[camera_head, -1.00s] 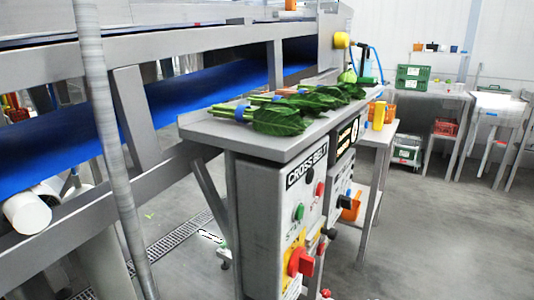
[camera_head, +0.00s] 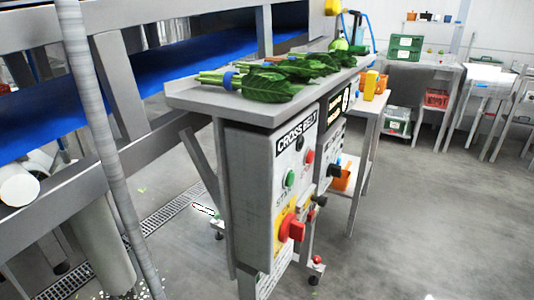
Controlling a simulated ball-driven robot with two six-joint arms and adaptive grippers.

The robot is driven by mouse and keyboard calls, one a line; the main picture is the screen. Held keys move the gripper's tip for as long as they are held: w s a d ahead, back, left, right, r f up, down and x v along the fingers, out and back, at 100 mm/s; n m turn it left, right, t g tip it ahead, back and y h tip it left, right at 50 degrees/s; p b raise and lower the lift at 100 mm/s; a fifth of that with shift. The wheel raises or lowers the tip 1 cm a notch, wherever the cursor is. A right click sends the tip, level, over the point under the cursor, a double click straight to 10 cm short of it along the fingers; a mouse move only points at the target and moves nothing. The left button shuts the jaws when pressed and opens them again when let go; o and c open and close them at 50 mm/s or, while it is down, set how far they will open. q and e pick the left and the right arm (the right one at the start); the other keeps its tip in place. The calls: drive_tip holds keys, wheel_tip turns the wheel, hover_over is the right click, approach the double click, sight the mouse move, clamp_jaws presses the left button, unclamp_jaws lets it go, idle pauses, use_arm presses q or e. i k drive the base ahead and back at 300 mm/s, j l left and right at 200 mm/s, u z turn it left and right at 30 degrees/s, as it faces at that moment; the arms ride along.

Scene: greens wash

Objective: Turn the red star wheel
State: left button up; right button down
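A red knob (camera_head: 290,228) sits on a yellow plate (camera_head: 279,236) low on the front of the grey CROSS BELT control box (camera_head: 252,195). It is the largest red turning part in view; whether it is star-shaped is hard to tell. Neither of my grippers is in view, and nothing touches the knob.
A green button (camera_head: 290,179) and a red button (camera_head: 309,156) sit above the knob. Bunches of greens (camera_head: 265,82) lie on the metal shelf (camera_head: 220,103) over the box. A grey post (camera_head: 95,130) stands at left. Open floor (camera_head: 420,220) lies to the right.

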sight(316, 259)
drive_tip(key=l+u, duration=0.1)
drive_tip(key=l, duration=0.5)
drive_tip(key=k+l+u, duration=0.1)
drive_tip(key=l, duration=1.05)
drive_tip(key=k+l+u, duration=0.15)
drive_tip(key=l, duration=0.45)
